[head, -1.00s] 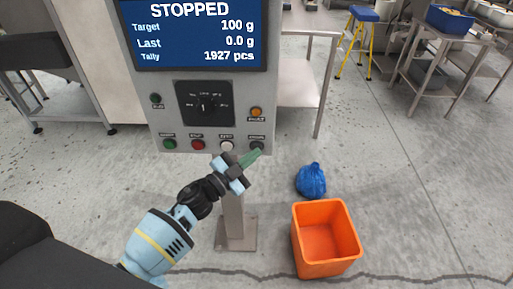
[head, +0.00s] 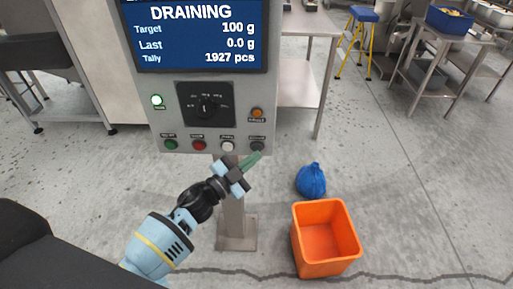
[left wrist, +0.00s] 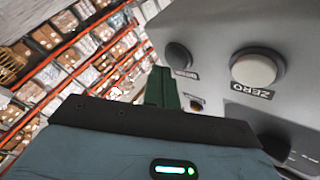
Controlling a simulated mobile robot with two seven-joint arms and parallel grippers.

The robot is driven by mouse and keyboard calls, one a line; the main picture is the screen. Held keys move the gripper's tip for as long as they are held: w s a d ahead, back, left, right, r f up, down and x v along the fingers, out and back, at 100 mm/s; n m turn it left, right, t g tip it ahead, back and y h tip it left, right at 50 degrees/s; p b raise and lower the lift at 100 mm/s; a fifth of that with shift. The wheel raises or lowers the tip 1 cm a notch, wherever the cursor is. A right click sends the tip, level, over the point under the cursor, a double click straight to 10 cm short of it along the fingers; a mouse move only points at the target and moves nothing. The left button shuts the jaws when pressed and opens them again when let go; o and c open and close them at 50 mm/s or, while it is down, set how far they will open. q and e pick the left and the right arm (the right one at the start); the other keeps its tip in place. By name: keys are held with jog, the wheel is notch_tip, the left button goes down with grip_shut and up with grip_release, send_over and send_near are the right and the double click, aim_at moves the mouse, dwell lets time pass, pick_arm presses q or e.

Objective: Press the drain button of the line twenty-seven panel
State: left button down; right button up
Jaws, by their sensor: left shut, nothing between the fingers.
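The grey panel (head: 240,90) stands on a post, and its screen (head: 200,32) reads "DRAINING" with tally 1927 pcs. The dark drain button (head: 257,146) is at the right end of the bottom row. It also shows in the left wrist view as a dark round button (left wrist: 178,57), beside the white zero button (left wrist: 257,68). My left gripper (head: 252,159) is shut and empty, its green fingertips just below and in front of the drain button. They look apart from it, but the exact gap is unclear. My right gripper is not in view.
Green (head: 170,145) and red (head: 199,146) buttons share the bottom row. A green lamp (head: 157,101) is lit beside the selector knob (head: 207,107). An orange bin (head: 325,240) and a blue bag (head: 311,180) are on the floor to the right.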

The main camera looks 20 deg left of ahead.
pick_arm(q)
jog(key=shift+s+d, duration=0.1)
jog(key=shift+s, duration=0.15)
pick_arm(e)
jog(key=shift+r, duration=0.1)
pick_arm(q)
jog(key=shift+s+d+p, duration=0.2)
jog(key=shift+s, duration=0.55)
jog(key=shift+s+d+p, duration=0.25)
jog(key=shift+s, duration=0.55)
jog(key=shift+s+d+p, duration=0.2)
jog(key=shift+s, duration=0.55)
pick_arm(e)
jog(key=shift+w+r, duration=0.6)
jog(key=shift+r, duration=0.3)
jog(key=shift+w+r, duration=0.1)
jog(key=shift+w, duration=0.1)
